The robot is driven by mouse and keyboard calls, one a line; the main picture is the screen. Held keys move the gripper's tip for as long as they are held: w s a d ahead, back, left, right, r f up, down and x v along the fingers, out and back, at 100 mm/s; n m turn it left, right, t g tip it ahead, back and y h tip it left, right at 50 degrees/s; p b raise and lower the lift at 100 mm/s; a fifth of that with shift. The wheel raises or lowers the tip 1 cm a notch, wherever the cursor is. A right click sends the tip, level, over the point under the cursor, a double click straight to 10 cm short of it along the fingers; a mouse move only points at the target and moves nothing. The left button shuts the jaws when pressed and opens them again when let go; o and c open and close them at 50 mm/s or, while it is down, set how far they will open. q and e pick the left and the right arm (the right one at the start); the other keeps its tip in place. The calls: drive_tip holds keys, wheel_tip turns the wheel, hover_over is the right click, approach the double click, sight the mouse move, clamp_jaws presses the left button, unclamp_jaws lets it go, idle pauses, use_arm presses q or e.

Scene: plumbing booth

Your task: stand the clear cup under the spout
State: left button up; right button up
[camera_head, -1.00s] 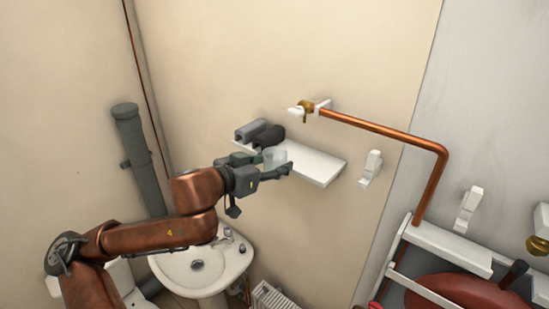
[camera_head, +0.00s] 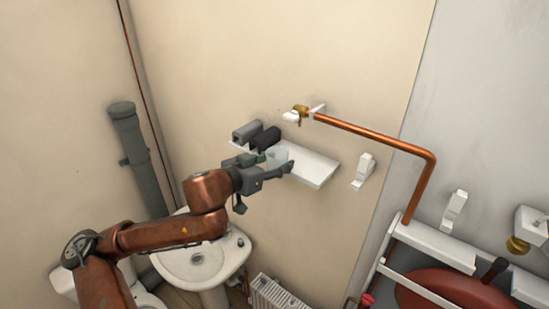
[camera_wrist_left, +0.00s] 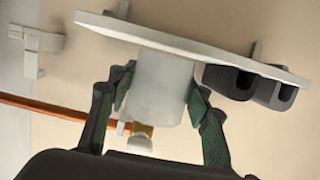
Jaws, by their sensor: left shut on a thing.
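The clear cup (camera_head: 278,155) is a pale translucent cylinder. My left gripper (camera_head: 276,163) is shut on it, with one finger on each side in the left wrist view, where the cup (camera_wrist_left: 158,88) shows large. The cup is in front of the white shelf (camera_head: 316,170); I cannot tell if it touches the shelf. The spout (camera_head: 292,116) is a white tip by a brass tap at the left end of a copper pipe, above the cup in the head view. It also shows partly in the left wrist view (camera_wrist_left: 140,141). My right gripper is not in view.
Two dark grey holders (camera_head: 265,138) occupy the shelf's left end; the shelf's right part is bare. The copper pipe (camera_head: 375,132) runs right along the wall. A white bracket (camera_head: 363,171) is right of the shelf. A washbasin (camera_head: 205,262) is below my arm.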

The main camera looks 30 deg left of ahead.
sight(283, 156)
use_arm(q)
drive_tip(key=shift+w, duration=0.5)
drive_tip(key=shift+w+d, duration=0.15)
drive_tip(key=shift+w, duration=0.55)
drive_tip(key=shift+w+d, duration=0.1)
drive_tip(key=shift+w, duration=0.6)
drive_tip(key=shift+w+d+f, duration=0.1)
drive_tip(key=shift+w+d, duration=0.1)
drive_tip(key=shift+w, duration=1.4)
drive_tip(key=shift+w+d, duration=0.2)
drive_tip(key=shift+w, duration=1.4)
drive_tip(key=shift+f, duration=0.5)
drive_tip(key=o, duration=1.4)
